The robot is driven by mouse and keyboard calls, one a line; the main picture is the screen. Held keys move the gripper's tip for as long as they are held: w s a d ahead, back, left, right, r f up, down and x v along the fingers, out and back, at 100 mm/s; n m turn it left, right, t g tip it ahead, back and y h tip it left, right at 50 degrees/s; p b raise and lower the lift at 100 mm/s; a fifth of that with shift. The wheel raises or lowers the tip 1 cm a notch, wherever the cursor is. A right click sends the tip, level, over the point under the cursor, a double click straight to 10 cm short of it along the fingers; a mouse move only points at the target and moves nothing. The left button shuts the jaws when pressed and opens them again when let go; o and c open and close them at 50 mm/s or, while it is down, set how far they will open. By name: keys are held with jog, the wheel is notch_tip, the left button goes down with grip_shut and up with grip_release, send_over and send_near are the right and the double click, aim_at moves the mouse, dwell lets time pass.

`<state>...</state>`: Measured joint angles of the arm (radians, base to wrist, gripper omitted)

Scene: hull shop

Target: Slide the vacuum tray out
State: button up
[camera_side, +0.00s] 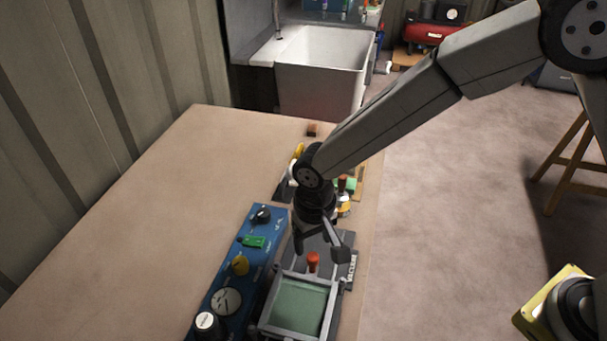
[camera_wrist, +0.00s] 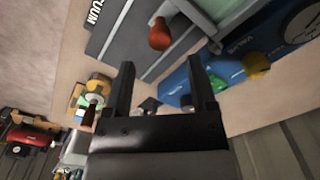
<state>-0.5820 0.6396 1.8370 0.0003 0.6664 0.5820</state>
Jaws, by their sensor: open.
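The vacuum tray (camera_side: 307,277) is a grey square frame with a green inside, at the bottom of the side view. An orange-red knob (camera_side: 313,262) stands at its far edge; it also shows at the top of the wrist view (camera_wrist: 159,36). My gripper (camera_side: 322,247) is open and points down just above and beyond the knob. In the wrist view my gripper's fingers (camera_wrist: 160,65) are apart with nothing between them, and the knob is beyond their tips. I cannot tell whether a finger touches the knob.
A blue control panel (camera_side: 258,254) with knobs, a green switch and a gauge stands left of the tray. A dark plate (camera_side: 352,270) with white lettering lies at its right. Several small parts crowd behind my wrist. The table's left side (camera_side: 130,220) is clear.

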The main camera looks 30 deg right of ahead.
aim_at(313, 256)
jog(key=shift+f, duration=2.45)
jog(key=shift+c, duration=0.3)
grip_shut()
